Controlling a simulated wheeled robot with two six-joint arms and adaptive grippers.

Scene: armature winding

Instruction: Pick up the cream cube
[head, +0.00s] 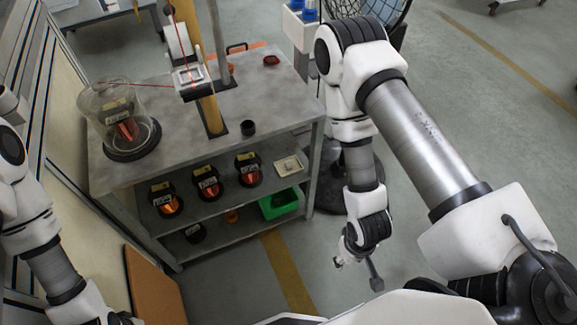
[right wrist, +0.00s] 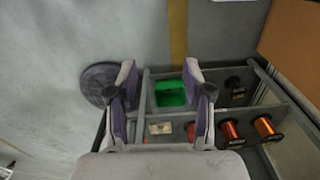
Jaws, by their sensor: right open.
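A small cream, square-looking piece (head: 289,166) sits at the right end of the middle shelf, beside the copper spools. It also shows in the right wrist view (right wrist: 160,128), small and blurred; I cannot tell whether it is a cube or a shallow tray holding one. My right gripper (head: 358,270) hangs in front and to the right of the shelves, apart from everything. In the right wrist view its two fingers (right wrist: 158,68) are spread with nothing between them. My left arm leaves the head view at the bottom left, and its fingers do not show.
The metal shelf unit's top (head: 180,150) carries a glass dome (head: 97,108), a winding stand and a small black cup (head: 248,128). A green bin (head: 281,204) is on the lower shelf. A fan (head: 375,10) stands behind. Floor to the right is open.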

